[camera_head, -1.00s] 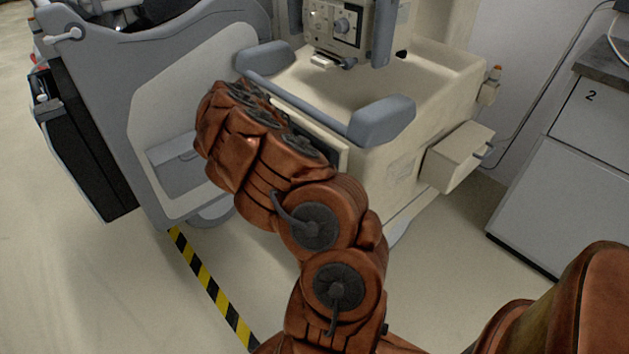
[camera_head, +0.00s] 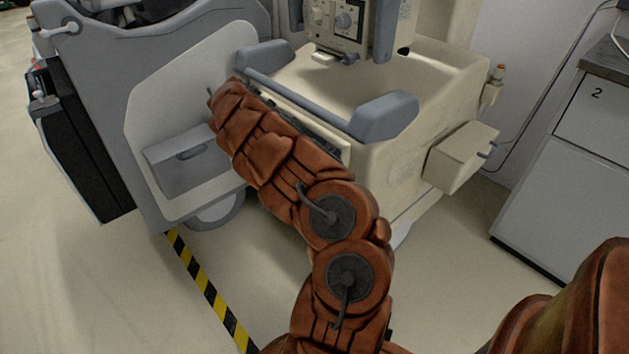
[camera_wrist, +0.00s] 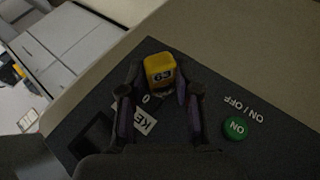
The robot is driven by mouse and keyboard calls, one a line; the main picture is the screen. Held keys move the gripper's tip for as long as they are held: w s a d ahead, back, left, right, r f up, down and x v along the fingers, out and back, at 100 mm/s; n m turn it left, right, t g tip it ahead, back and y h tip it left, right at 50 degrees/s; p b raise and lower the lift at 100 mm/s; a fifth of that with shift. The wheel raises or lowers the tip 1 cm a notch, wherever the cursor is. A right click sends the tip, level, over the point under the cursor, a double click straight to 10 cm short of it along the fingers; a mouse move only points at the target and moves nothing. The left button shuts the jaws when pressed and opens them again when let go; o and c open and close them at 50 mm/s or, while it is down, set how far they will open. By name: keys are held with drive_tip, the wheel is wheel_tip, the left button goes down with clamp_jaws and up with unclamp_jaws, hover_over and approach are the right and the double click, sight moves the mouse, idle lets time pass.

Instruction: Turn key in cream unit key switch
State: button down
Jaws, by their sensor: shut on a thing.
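In the wrist view a yellow key head (camera_wrist: 160,70) marked "63" stands on a dark panel (camera_wrist: 180,127). My gripper (camera_wrist: 161,88) has its two dark fingers on either side of the key and is shut on it. A white label, partly hidden by a finger, reads "KE" with a "0" mark beside it. The key's shaft and slot are hidden under the head, so I cannot tell how far it is turned. In the head view the cream unit (camera_head: 440,85) stands beyond my arm, which hides the gripper, key and switch.
A green ON button (camera_wrist: 236,128) lies right of the key on the panel. A grey handle bar (camera_head: 300,92) runs along the cream unit. A grey unit (camera_head: 100,75) stands left, and a white cabinet (camera_head: 570,190) right. Striped floor tape (camera_head: 205,287) shows left of my arm.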

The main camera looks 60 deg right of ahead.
drive_tip(key=shift+d, duration=0.1)
idle(0.3)
drive_tip(key=shift+w+f+g+b, duration=0.1)
drive_tip(key=shift+f+g+b, duration=0.1)
drive_tip(key=shift+g+b, duration=0.5)
drive_tip(key=shift+r+y+p, duration=0.3)
drive_tip(key=shift+p, duration=0.3)
drive_tip(key=shift+g+p, duration=0.3)
drive_tip(key=shift+p, duration=0.3)
drive_tip(key=shift+f+n+g+p, duration=0.15)
drive_tip(key=shift+n+g+p, duration=0.15)
drive_tip(key=shift+p, duration=0.2)
